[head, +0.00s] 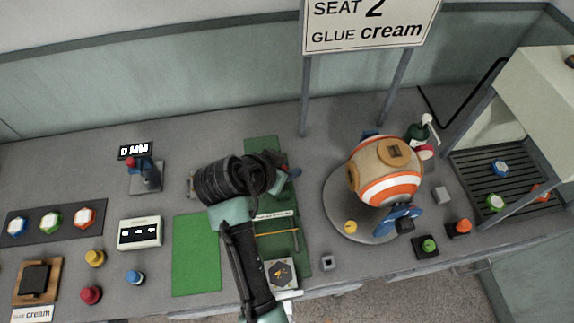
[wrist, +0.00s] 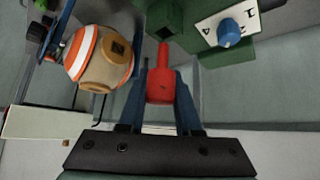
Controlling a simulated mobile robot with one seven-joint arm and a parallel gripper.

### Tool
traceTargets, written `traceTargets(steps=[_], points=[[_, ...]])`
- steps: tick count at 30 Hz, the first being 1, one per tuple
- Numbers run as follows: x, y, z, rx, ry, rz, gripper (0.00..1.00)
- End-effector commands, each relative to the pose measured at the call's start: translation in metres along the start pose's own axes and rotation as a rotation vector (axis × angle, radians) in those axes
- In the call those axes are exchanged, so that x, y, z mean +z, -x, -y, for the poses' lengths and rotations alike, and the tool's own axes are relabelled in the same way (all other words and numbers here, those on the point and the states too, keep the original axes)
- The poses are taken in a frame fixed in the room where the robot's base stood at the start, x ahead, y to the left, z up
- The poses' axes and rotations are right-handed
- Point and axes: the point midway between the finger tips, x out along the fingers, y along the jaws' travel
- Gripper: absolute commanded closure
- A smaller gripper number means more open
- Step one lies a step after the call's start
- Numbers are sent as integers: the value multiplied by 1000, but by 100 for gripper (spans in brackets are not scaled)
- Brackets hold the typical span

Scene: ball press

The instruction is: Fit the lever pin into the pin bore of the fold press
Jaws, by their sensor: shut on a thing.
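My gripper (wrist: 161,95) is shut on the red lever pin (wrist: 160,87), whose thick body sits between the blue fingers. Its thin end points at the green block of the fold press (wrist: 164,17), in the upper middle of the wrist view. A dark bore shows on that block. The thin end is very close to the block; I cannot tell if it touches. In the head view my gripper (head: 291,173) is over the green base (head: 263,147), and my arm hides most of the press and the pin.
A striped orange and white ball (head: 385,172) stands on a round plate to the right; it also shows in the wrist view (wrist: 98,58). A blue knob on a white plate (wrist: 228,32) is beside the green block. A flat green mat (head: 196,255) lies left of my arm.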

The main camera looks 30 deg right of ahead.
Motion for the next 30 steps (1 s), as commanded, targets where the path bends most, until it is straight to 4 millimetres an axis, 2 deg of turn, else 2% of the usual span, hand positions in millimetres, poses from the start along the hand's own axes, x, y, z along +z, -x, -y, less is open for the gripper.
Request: traceTargets(steps=[30], points=[[17,-20,0,0,0,0,100]])
